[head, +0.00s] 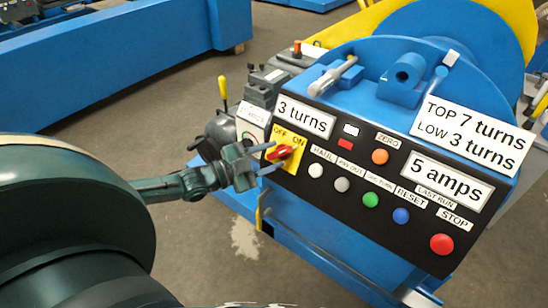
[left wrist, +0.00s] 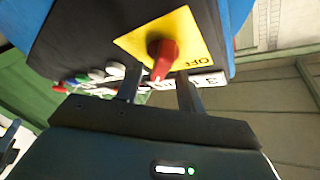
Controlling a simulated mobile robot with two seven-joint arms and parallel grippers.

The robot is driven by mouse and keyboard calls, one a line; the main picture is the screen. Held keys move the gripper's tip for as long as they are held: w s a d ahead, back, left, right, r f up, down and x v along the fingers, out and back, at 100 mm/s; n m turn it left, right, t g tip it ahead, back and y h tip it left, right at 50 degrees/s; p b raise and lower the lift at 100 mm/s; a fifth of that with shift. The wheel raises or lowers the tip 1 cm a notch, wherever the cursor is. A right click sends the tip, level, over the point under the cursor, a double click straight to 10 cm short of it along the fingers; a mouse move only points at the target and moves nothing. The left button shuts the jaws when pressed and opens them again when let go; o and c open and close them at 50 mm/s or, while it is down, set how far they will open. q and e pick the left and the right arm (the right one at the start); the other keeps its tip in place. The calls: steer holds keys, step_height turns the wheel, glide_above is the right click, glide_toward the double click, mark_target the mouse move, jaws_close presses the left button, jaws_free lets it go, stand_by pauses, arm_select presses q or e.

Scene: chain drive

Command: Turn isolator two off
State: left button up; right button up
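A red rotary isolator knob (head: 281,153) sits on a yellow plate (head: 295,160) marked OFF and ON, at the left end of a black control panel. No isolator number is readable here. I cannot tell which setting the knob is at. My left gripper (head: 268,158) is at the knob, fingers pointing toward the panel. In the left wrist view the knob (left wrist: 163,55) stands between the two spread fingertips (left wrist: 158,80), with gaps on both sides. The gripper looks open and empty; contact with the knob is not visible. My right gripper is not in view.
The black panel (head: 330,205) also carries several coloured buttons, including a red STOP button (head: 441,244), and display windows such as "3 turns" (head: 304,118). A lever with a yellow handle (head: 222,88) stands left of the panel. Bare floor lies further left.

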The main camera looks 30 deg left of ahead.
arm_select(q)
steer(key=shift+w+d, duration=0.35)
steer(key=shift+w, duration=0.25)
jaws_close()
